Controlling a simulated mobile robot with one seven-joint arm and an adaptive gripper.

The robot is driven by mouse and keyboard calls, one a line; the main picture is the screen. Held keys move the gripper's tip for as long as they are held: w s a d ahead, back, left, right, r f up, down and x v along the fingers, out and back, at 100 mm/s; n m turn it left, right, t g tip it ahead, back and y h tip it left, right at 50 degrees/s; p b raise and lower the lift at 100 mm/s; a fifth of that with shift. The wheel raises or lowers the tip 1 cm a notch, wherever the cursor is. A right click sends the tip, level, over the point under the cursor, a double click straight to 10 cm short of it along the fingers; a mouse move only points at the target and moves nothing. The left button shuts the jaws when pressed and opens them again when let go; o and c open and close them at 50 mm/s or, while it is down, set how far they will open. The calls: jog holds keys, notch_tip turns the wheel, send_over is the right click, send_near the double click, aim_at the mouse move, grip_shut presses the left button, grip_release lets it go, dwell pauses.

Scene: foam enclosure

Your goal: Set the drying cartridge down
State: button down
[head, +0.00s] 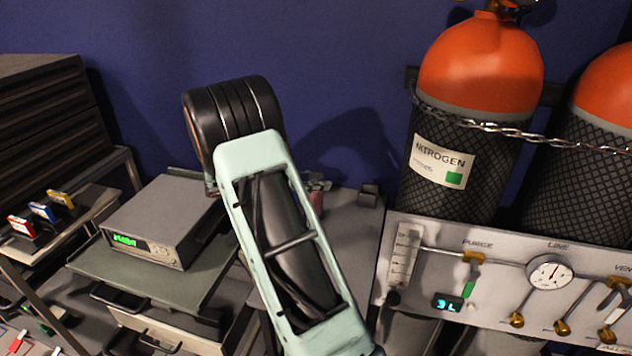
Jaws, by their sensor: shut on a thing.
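My arm, a mint-green link ending in a black ribbed joint, fills the middle of the head view and hides what is behind it. My gripper is not visible. I cannot make out the drying cartridge for certain. A small reddish object (317,201) shows partly past the right edge of my arm, above the grey bench top (352,237). I cannot tell what it is or whether anything holds it.
A grey instrument (160,222) with a green display stands on a shelf at left. A small dark block (368,195) sits at the bench's back. A chained nitrogen cylinder (480,90) and a gauge panel (430,240) stand at right. Some bench beside my arm is clear.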

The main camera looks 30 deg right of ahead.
jog(key=c, duration=1.5)
grip_release()
jog(key=shift+f, duration=0.1)
jog(key=p+v, duration=0.1)
jog(key=v, duration=1.1)
jog(key=shift+a, duration=0.1)
